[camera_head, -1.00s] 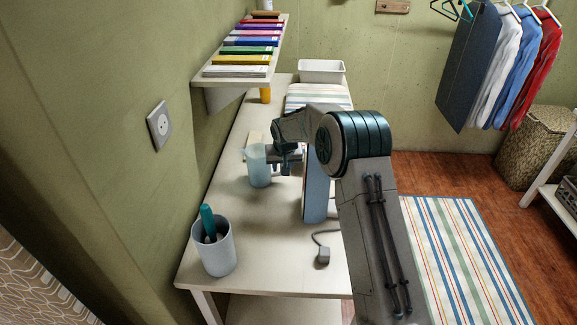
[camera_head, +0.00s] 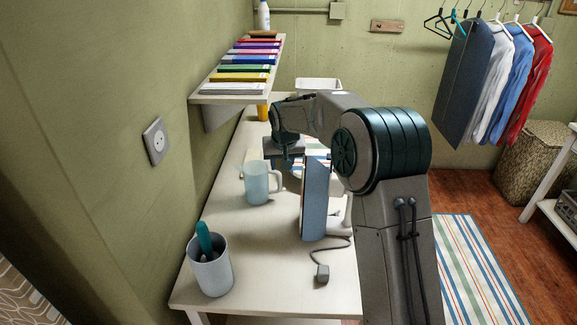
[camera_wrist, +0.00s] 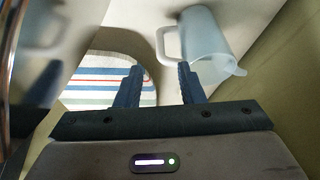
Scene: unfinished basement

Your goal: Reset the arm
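My gripper (camera_head: 287,160) hangs over the table just behind and to the right of the translucent blue jug (camera_head: 256,183), apart from it as far as I can tell. In the wrist view my gripper (camera_wrist: 159,80) has its two fingers spread with nothing between them, so it is open and empty. The jug (camera_wrist: 205,45) shows there beyond the right finger, its handle towards the gap. My arm is bent, its elbow up and to the right of the table.
A blue upright panel (camera_head: 315,200), probably an iron, stands close to the right of my gripper, with a cord and plug (camera_head: 322,272) on the table. A grey cup (camera_head: 211,270) with a teal-handled item stands in front. A wall shelf (camera_head: 205,97) with books overhangs the left.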

